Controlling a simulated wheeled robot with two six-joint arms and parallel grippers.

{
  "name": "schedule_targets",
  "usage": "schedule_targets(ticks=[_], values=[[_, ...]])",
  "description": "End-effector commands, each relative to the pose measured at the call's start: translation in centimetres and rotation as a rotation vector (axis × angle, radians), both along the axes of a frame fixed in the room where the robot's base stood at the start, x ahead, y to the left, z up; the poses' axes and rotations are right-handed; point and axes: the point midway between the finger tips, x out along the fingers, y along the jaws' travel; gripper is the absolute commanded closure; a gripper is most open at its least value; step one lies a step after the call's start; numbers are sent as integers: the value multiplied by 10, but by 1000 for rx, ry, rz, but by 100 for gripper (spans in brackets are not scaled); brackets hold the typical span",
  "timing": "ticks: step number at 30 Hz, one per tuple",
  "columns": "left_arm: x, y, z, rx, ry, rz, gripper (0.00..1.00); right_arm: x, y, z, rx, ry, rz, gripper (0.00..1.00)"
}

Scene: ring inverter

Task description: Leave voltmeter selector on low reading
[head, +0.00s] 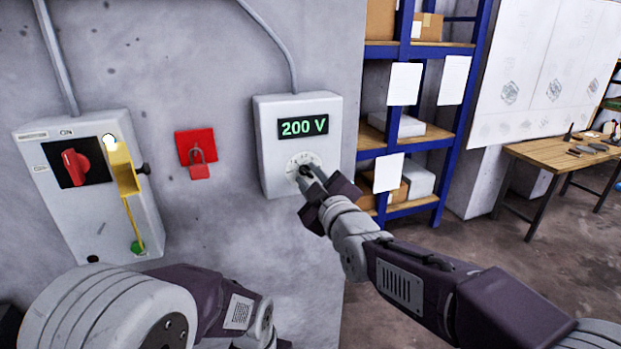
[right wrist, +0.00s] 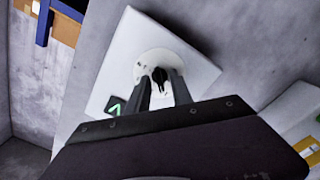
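The voltmeter (head: 268,150) is a pale box on the grey wall, and its green display (head: 304,127) reads 200 V. Its round white selector dial (head: 293,168) sits below the display, partly hidden by my right gripper (head: 307,176). In the right wrist view, the dial (right wrist: 145,66) carries a small black knob (right wrist: 160,76). The two fingers of my right gripper (right wrist: 160,86) stand either side of the knob, with a gap between them; contact is not clear. My left arm crosses the bottom of the head view; its fingers are out of sight.
A switch box (head: 42,209) with a red rotary handle (head: 75,167) and a yellow part (head: 122,168) is on the left wall. Blue shelving (head: 463,100) and a workbench (head: 545,152) stand at right.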

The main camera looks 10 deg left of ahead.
Motion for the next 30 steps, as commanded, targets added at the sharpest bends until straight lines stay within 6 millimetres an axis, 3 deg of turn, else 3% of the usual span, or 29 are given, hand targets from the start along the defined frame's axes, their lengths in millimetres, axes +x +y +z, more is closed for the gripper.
schedule_targets(ticks=[11,22,30], values=[[0,0,-2,0,0,0,70,-4,-3,1,2,-2,0,70],[0,0,-11,0,0,0,70,-63,-42,0,2,-2,1,70],[0,0,-11,0,0,0,70,-76,-51,0,0,-1,1,70]])
